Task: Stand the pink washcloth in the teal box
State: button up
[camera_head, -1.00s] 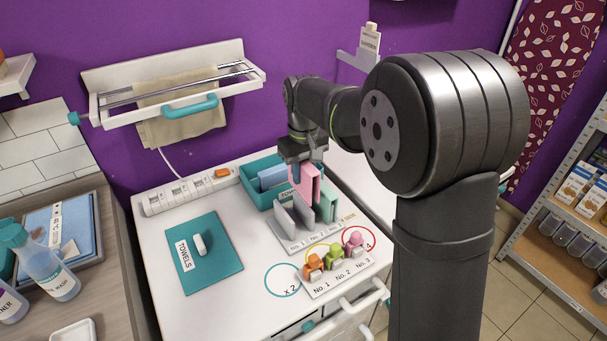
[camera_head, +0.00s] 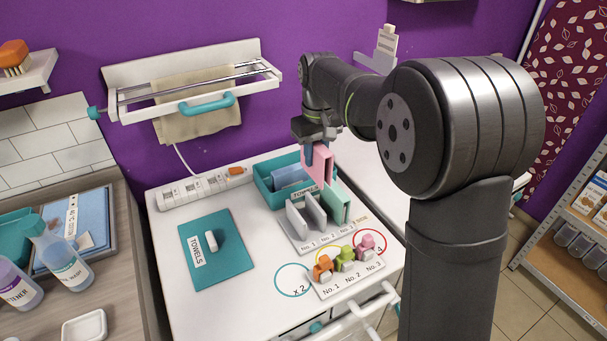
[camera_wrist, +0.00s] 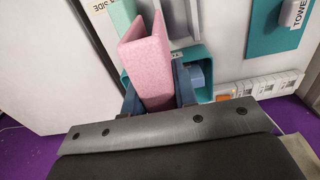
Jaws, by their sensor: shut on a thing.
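The pink washcloth (camera_head: 319,163) is folded and upright, held by my gripper (camera_head: 316,146) above the right end of the teal box (camera_head: 263,189). It also shows in the wrist view (camera_wrist: 147,65), between the two dark fingers of my gripper (camera_wrist: 158,88). The teal box stands at the back of the white cabinet top, and a blue folded cloth (camera_head: 292,177) stands inside it. In the wrist view a rim of the teal box (camera_wrist: 196,55) shows beside the washcloth. How far the washcloth's lower edge is from the box cannot be told.
A grey rack (camera_head: 303,222) with upright dividers stands in front of the box, with a green cloth (camera_head: 337,203) at its right. A teal TOWELS panel (camera_head: 220,255) lies left. Orange, green and pink figures (camera_head: 345,258) stand in front. A power strip (camera_head: 200,188) lies behind.

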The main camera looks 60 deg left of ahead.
jog(key=w+a+f, duration=0.3)
jog(key=w+a, duration=0.1)
jog(key=a, duration=0.3)
jog(key=w+a+f, duration=0.2)
jog(key=w+a, duration=0.1)
jog(key=a, duration=0.4)
jog(key=f, duration=1)
jog(key=shift+w+a, duration=0.1)
jog(key=shift+a, duration=0.2)
jog(key=shift+f, duration=0.15)
jog(key=o, duration=1)
notch_tip(320, 180, up, 12)
jog(key=shift+r, duration=0.1)
